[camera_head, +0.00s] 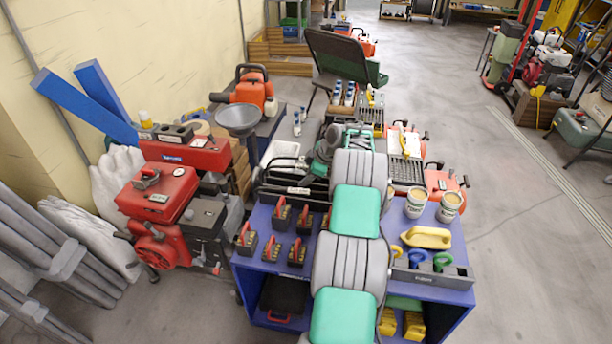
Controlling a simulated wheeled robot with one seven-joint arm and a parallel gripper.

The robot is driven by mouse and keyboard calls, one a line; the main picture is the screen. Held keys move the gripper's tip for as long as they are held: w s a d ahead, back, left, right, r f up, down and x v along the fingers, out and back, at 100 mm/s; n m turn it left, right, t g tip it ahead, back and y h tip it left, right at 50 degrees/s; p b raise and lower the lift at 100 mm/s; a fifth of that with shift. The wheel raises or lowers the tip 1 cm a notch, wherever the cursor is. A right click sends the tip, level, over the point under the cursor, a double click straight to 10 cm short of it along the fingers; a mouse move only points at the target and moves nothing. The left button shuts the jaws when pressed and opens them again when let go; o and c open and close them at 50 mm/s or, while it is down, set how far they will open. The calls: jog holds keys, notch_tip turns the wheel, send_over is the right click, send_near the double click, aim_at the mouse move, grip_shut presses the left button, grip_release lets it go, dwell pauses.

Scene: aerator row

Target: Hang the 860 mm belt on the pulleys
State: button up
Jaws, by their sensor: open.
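I cannot make out the 860 mm belt or the pulleys for certain. A grey rack (432,277) with a small label stands at the right of the blue bench. Yellow, blue and green loops (417,259) stick up from it; I cannot tell whether they are belts. A machine with a green and dark body (327,143) stands beyond the bench, partly hidden by my grey and green arm. My arm reaches from the bottom of the picture over the bench towards that machine.
The blue bench (243,272) bears several dark blocks with red handles (271,247), two cans (415,203) and a yellow float (427,237). Red machines (157,195) crowd the left. Other machines stand beyond the bench. The floor (530,250) at right is clear.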

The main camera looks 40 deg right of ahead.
aim_at(306, 167)
jog(key=shift+r+p, duration=0.65)
jog(key=shift+r, duration=1.15)
jog(key=shift+c, duration=0.3)
grip_shut()
notch_tip(306, 167, up, 12)
jog(key=p, duration=0.7)
dwell(0.5)
